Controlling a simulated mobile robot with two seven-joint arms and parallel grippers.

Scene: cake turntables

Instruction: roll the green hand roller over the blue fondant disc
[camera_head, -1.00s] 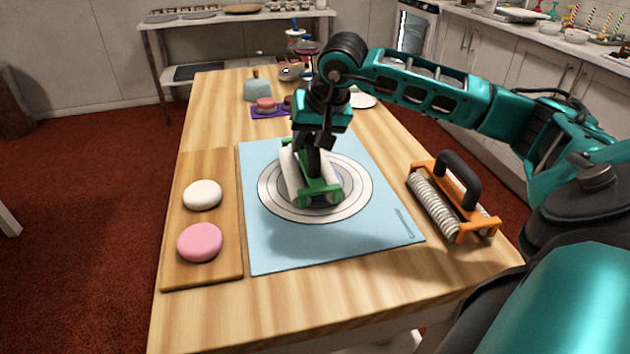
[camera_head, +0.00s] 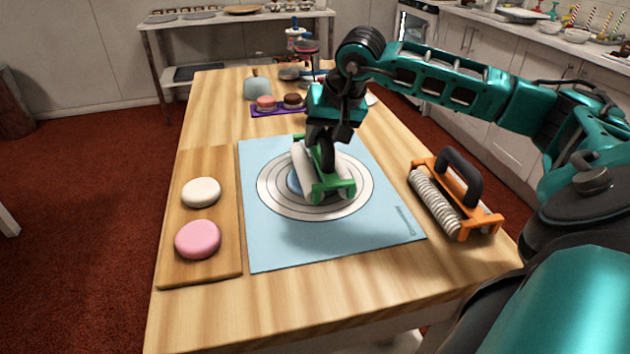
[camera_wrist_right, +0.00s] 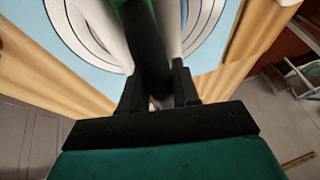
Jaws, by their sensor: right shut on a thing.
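The green hand roller (camera_head: 333,190) has a green frame, white rollers and a black handle. My right gripper (camera_head: 328,140) is shut on its handle. In the right wrist view the gripper (camera_wrist_right: 160,90) has its fingers on both sides of the black handle (camera_wrist_right: 143,45). The roller is over the middle of the ringed mat area. The blue fondant disc (camera_head: 295,181) shows only as a sliver at the roller's left side; the rest is hidden. I cannot tell whether the rollers touch it. My left gripper is out of view.
The light blue mat (camera_head: 290,245) carries printed rings. An orange roller (camera_head: 455,195) stands on the table to the right. A wooden board (camera_head: 180,265) at left holds a white disc (camera_head: 201,192) and a pink disc (camera_head: 198,239). Small cakes (camera_head: 267,103) sit behind.

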